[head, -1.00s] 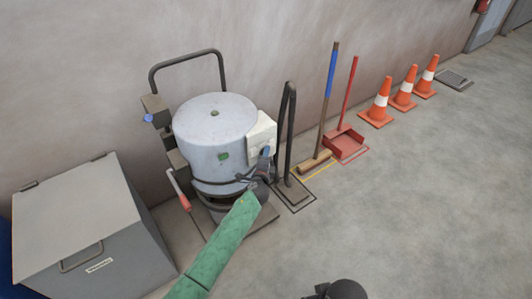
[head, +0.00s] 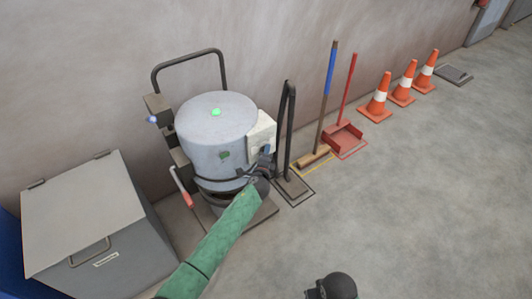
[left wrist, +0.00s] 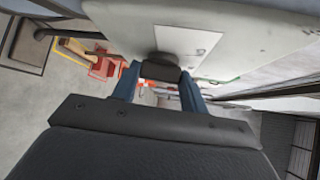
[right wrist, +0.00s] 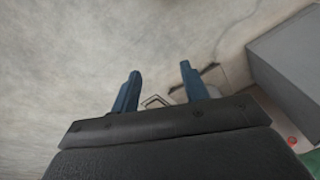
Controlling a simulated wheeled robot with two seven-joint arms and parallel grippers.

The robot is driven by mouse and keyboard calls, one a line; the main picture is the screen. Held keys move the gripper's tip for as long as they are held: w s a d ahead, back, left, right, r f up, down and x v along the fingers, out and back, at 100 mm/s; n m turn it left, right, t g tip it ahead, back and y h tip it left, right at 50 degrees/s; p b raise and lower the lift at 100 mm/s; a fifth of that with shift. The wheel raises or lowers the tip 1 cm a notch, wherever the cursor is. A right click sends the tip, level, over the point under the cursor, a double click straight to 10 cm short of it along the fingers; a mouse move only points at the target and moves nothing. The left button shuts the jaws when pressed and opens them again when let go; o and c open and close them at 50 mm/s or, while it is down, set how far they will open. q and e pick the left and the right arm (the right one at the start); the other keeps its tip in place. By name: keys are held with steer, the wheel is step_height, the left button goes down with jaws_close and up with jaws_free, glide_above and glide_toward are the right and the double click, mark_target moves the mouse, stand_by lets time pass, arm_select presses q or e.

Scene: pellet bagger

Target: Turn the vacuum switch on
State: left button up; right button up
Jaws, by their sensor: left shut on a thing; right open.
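The vacuum (head: 205,135) is a pale grey drum on a cart against the wall. A small lamp (head: 215,112) on its lid glows green. A white switch box (head: 262,130) is on its right side. My left gripper (head: 264,164) is at the front of this box. In the left wrist view, the left gripper (left wrist: 160,85) is shut on a dark switch knob (left wrist: 160,70) that stands out from a pale plate; its exact turn is hard to see. My right gripper (right wrist: 158,88) is open and empty, away from the vacuum.
A grey lidded bin (head: 90,220) stands left of the vacuum. A dark upright stand (head: 288,135), a broom (head: 327,95), a red dustpan (head: 343,135) and orange cones (head: 375,98) line the wall to the right. The floor (head: 420,190) in front is clear.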

arm_select(q)
steer(key=shift+m+g+y+p, duration=0.5)
steer(key=shift+m+g+p, duration=0.6)
steer(key=shift+p, duration=4.15)
arm_select(e)
steer(key=s+d+f, duration=0.2)
steer(key=f, duration=0.8)
steer(key=s+d+f, duration=0.2)
steer(key=f, duration=0.9)
steer(key=s+d+f, duration=0.2)
steer(key=s+f, duration=0.1)
steer(key=f, duration=0.8)
steer(key=shift+d+t+h, duration=0.15)
steer(key=shift+t+h, duration=0.25)
steer(key=shift+d+f, duration=0.1)
steer(key=shift+f, duration=0.05)
arm_select(q)
steer(key=o, duration=1)
steer(key=shift+r, duration=0.1)
